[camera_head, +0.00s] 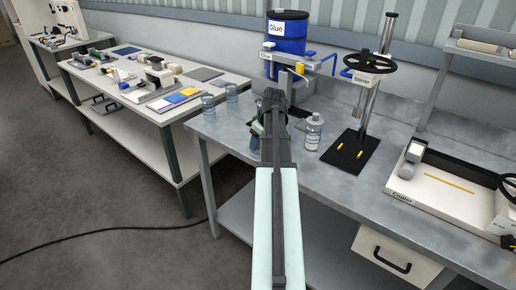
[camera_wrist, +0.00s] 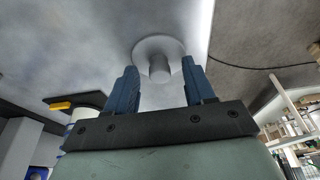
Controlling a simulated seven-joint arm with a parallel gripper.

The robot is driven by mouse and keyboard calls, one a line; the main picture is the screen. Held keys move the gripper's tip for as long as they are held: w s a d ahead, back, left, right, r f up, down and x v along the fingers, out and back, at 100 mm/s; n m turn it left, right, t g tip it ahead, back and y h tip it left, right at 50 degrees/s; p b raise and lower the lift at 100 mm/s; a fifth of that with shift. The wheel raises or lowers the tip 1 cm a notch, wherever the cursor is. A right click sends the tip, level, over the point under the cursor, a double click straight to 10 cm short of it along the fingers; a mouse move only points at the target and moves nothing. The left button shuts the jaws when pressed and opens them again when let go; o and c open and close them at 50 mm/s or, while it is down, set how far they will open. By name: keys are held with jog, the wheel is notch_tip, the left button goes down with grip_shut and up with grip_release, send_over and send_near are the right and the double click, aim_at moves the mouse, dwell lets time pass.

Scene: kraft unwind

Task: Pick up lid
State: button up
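The lid (camera_wrist: 160,50) is a pale grey disc with a round knob, seen in the wrist view on the grey metal table (camera_wrist: 90,40). My gripper (camera_wrist: 160,82) is open, with one blue finger on each side of the lid's knob and a gap showing between them. The knob appears between or just beyond the fingertips; I cannot tell the exact distance. In the head view my gripper (camera_head: 271,100) is over the table, and my arm hides the lid.
A labelled bottle (camera_head: 313,132) stands close right of my gripper. Behind are the blue glue drum (camera_head: 290,45) and its tap. The stirrer (camera_head: 366,100) and coater (camera_head: 440,182) are further right. Two clear cups (camera_head: 208,105) (camera_head: 232,92) stand left. The table's front edge is near.

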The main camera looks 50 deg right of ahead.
grip_shut()
dwell(0.4)
notch_tip(320, 180, up, 8)
jog(key=shift+r, duration=0.25)
jog(key=w+d+r, duration=0.5)
jog(key=d, duration=0.3)
jog(key=w+d+r, duration=0.5)
jog(key=d, duration=0.3)
jog(key=shift+d+r, duration=0.3)
jog(key=shift+r, duration=0.1)
